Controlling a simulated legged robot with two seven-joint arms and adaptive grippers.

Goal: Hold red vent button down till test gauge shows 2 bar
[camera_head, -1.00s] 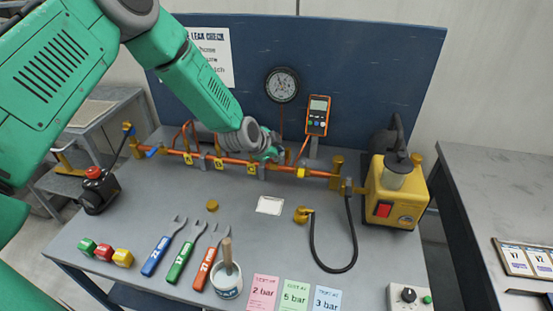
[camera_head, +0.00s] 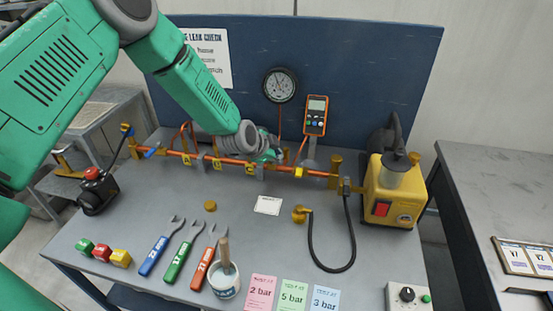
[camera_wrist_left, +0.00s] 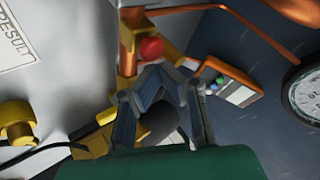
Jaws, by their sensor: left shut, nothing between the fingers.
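A red round button (camera_wrist_left: 151,48) shows in the left wrist view beside a brass fitting on the copper pipe, just past my fingertips. I cannot tell whether they touch it. In the head view this spot is hidden by my gripper. My left gripper (camera_head: 269,156) is over the right half of the copper pipe run. The left wrist view shows its fingers (camera_wrist_left: 160,82) shut and empty. The round dial gauge (camera_head: 281,85) is on the blue back panel; it also shows in part at the wrist view's right edge (camera_wrist_left: 306,92). Its reading is too small to tell. My right gripper is out of view.
An orange meter (camera_head: 316,114) stands right of the gauge. A yellow pump (camera_head: 392,188) with a hose is at the bench's right. A black box with a red knob (camera_head: 97,188) stands left. Wrenches, a pot (camera_head: 224,282) and coloured cards lie in front.

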